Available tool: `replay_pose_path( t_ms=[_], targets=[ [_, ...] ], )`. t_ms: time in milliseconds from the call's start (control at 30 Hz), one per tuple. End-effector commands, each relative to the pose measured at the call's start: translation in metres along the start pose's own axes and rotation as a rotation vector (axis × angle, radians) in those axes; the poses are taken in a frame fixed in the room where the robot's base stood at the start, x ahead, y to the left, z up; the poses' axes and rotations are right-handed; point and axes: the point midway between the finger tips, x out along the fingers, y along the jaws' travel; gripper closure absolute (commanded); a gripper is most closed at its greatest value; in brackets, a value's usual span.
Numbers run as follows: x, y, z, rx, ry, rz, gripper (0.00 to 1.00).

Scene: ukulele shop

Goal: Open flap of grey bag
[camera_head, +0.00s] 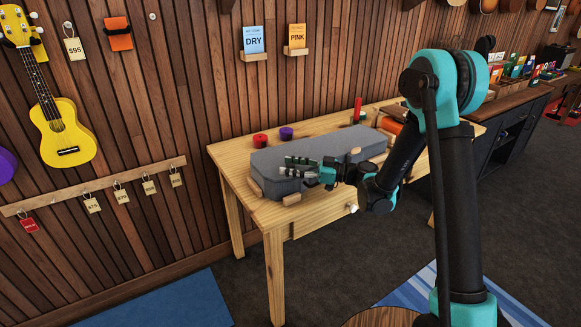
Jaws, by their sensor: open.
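The grey bag (330,146) is a long case-like shape lying on the wooden table (240,152). Its top looks closed, and I cannot make out the flap's edge. Small tan wooden blocks sit against its ends and front. My gripper (300,167) is open at the bag's front left part, its fingers pointing left. It overlaps the bag's front side in the picture; I cannot tell whether it touches. My gripper and arm hide part of the bag's front and right end.
A red roll (260,141) and a purple roll (286,133) stand behind the bag. A red upright object (358,108) and an orange object (390,125) are at the table's right. A plank wall stands close behind. A dark cabinet (508,128) adjoins on the right.

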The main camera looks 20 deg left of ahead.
Motion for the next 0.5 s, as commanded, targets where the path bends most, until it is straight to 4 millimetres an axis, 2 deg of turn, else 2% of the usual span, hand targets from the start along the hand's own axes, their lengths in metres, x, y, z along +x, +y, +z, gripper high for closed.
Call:
replay_pose_path(
  t_ms=[233,500],
  targets=[
    [0.0006,-0.0001,0.0000,0.000,0.000,0.000,0.53],
    [0.0004,-0.0002,0.0000,0.000,0.000,0.000,0.86]
  ],
)
